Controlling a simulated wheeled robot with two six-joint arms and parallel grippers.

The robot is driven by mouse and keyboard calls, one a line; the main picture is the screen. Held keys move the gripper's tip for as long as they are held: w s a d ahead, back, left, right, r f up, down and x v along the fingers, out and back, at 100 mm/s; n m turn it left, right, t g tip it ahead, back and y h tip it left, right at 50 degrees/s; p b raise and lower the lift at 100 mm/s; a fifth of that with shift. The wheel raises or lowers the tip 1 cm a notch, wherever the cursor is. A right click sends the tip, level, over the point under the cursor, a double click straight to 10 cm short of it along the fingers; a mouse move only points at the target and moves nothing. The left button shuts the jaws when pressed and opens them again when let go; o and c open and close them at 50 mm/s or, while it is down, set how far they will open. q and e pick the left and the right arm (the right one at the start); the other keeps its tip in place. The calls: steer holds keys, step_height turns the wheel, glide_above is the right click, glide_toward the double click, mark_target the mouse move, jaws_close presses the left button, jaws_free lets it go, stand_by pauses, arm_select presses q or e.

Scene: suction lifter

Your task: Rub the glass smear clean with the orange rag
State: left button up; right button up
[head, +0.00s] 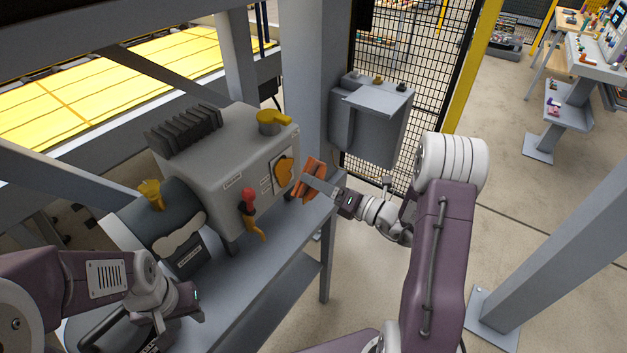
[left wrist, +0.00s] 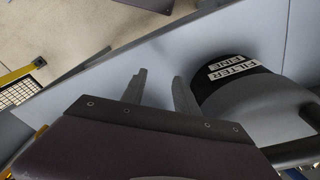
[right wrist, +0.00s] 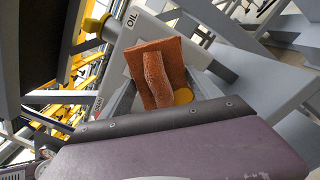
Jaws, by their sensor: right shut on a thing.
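The orange rag (head: 313,178) is folded and held in my right gripper (head: 308,180), beside the front face of the grey machine (head: 235,150). It also shows in the right wrist view (right wrist: 155,70), creased between the fingers. I cannot make out the smear, nor whether the rag touches the glass. My left gripper (left wrist: 158,95) is open and empty near the filter housing.
A red-knobbed lever (head: 249,200) and an orange handle (head: 254,228) sit on the machine front. A yellow cap (head: 270,120) is on top. A dark filter housing (left wrist: 235,75) stands left. A grey box (head: 372,115) hangs to the right. The bench front (head: 290,255) is clear.

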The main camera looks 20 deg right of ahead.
arm_select(q)
steer(key=shift+r+p, duration=0.3)
arm_select(e)
steer(key=v, duration=0.3)
stand_by(0.4)
steer(key=x, duration=0.5)
steer(key=shift+w+a+p, duration=0.25)
steer(key=shift+w+p, duration=0.05)
steer(key=shift+p, duration=0.1)
arm_select(q)
steer(key=shift+r, duration=0.45)
arm_select(e)
steer(key=shift+w+a, duration=0.35)
steer(key=shift+w, duration=0.15)
steer(key=shift+x, duration=1.1)
arm_select(q)
steer(key=shift+r, duration=0.1)
